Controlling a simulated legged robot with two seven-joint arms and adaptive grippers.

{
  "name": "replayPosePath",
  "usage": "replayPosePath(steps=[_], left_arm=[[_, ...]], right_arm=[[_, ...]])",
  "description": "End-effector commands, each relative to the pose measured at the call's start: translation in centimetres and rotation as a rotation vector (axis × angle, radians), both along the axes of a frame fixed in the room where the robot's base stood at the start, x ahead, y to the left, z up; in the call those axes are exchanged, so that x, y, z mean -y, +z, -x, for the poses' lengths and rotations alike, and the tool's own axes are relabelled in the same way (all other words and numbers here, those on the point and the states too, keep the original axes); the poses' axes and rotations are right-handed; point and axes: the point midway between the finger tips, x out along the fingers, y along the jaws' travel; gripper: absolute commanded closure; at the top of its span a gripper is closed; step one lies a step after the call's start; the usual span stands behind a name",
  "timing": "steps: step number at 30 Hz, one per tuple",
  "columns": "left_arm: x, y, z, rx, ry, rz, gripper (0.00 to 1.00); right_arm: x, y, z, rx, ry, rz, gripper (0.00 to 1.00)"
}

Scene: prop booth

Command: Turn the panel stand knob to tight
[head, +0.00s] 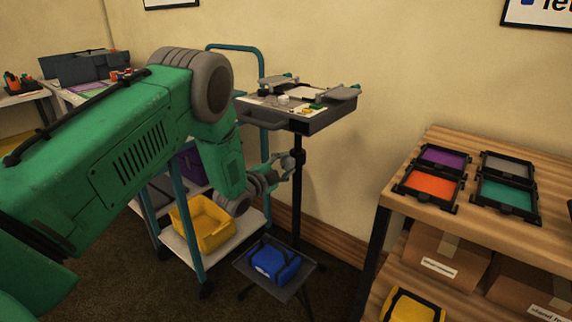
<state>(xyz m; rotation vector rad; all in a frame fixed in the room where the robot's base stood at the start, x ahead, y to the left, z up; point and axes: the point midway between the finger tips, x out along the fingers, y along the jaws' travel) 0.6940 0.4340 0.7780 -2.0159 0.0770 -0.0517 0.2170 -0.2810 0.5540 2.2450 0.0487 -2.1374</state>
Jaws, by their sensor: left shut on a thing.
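The panel stand (318,122) is in the middle of the head view, with a grey control panel on top of a thin black upright pole (297,205). A dark collar (299,157) sits on the pole below the panel. My left gripper (284,176) reaches in from the left, low beside the pole just under this collar. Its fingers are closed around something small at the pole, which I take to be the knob. The fingers hide the knob, so its turn position cannot be read. My right gripper is out of view.
A teal-framed cart (181,225) with a yellow bin (203,223) stands left of the pole. A blue bin (274,262) sits on a low dark platform by its foot. A wooden shelf (480,150) with coloured trays and boxes stands at right. Bare floor lies between.

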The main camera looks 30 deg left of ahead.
Motion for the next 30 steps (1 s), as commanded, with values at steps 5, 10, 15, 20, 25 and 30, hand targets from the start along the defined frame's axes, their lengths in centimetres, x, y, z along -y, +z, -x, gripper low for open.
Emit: replayPosePath(steps=[5, 10, 15, 20, 25, 30], left_arm=[[0.11, -0.24, 0.10, 0.003, -0.003, -0.121, 0.94], [0.12, -0.32, 0.12, 0.007, -0.003, -0.201, 0.94], [0.08, -0.40, 0.16, 0.009, -0.002, -0.246, 0.94], [0.11, -0.46, 0.18, 0.010, -0.002, -0.262, 0.94], [0.14, -0.53, 0.20, 0.008, -0.003, -0.265, 0.94], [0.18, -0.59, 0.22, 0.006, -0.004, -0.264, 0.94]], right_arm=[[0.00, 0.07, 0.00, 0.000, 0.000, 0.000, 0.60], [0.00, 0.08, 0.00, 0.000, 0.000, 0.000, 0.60], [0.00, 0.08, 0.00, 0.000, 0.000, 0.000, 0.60], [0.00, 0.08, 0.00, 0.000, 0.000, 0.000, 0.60], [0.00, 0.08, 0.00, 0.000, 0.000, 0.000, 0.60], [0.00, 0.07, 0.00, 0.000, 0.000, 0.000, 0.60]])
